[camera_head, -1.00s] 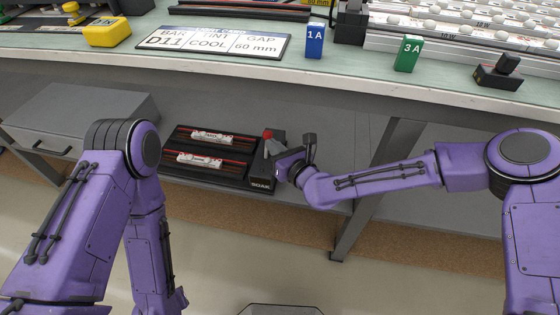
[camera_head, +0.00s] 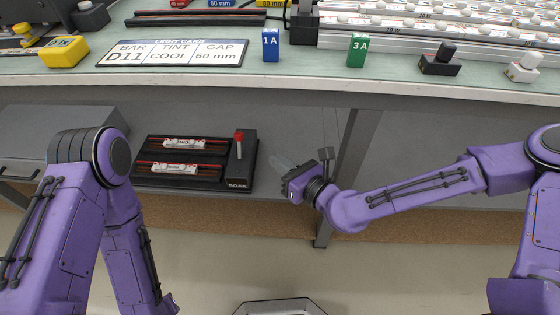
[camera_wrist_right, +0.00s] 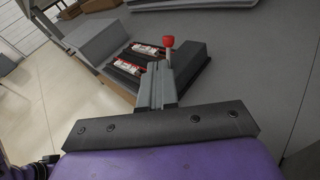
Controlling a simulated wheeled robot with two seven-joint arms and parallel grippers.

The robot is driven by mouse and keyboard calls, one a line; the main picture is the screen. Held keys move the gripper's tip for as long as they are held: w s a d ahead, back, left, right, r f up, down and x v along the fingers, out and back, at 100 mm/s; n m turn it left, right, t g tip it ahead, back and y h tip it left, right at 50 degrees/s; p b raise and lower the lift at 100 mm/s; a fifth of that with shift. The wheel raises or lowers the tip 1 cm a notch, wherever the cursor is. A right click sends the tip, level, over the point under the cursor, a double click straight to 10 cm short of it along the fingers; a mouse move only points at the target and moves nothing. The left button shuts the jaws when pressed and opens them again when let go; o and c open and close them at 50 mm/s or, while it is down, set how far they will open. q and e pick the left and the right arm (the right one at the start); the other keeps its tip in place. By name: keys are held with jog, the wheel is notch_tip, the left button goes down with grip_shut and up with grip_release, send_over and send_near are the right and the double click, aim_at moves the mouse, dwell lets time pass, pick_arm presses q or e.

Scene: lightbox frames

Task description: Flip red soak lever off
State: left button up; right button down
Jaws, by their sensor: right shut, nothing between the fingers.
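The red soak lever (camera_head: 239,137) stands up on the right part of the black soak unit (camera_head: 238,174), which sits on the shelf under the bench. The lever has a red knob on a pale stem. My right gripper (camera_head: 279,162) is just to the right of the unit, apart from the lever, with its fingers shut and empty. In the right wrist view the red knob (camera_wrist_right: 168,41) shows just beyond the fingertips of my right gripper (camera_wrist_right: 157,68). My left gripper is out of view; only my left arm shows.
Two white labelled bars (camera_head: 184,144) lie in the slots of the soak unit. A grey drawer box (camera_head: 50,125) stands left of it. The bench edge (camera_head: 300,92) runs above, and a table leg (camera_head: 347,165) stands behind my right arm.

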dwell(0.3)
jog(key=s+d+f+n+g+h, duration=0.2)
jog(key=s+f+n, duration=0.1)
jog(key=f+n, duration=0.25)
jog(key=s+d+f+n+g+h, duration=0.1)
jog(key=s+d+f+n+h, duration=0.15)
jog(key=f+n, duration=0.35)
jog(key=s+d+f+n+g+h, duration=0.55)
jog(key=s+d+f+n, duration=0.35)
jog(key=s+d+f, duration=0.5)
jog(key=s+d+n+h, duration=0.3)
jog(key=s+d, duration=0.3)
jog(key=d, duration=0.3)
notch_tip(320, 180, up, 20)
jog(key=p, duration=2.1)
jog(key=shift+a+r+g, duration=0.15)
jog(key=shift+g, duration=0.3)
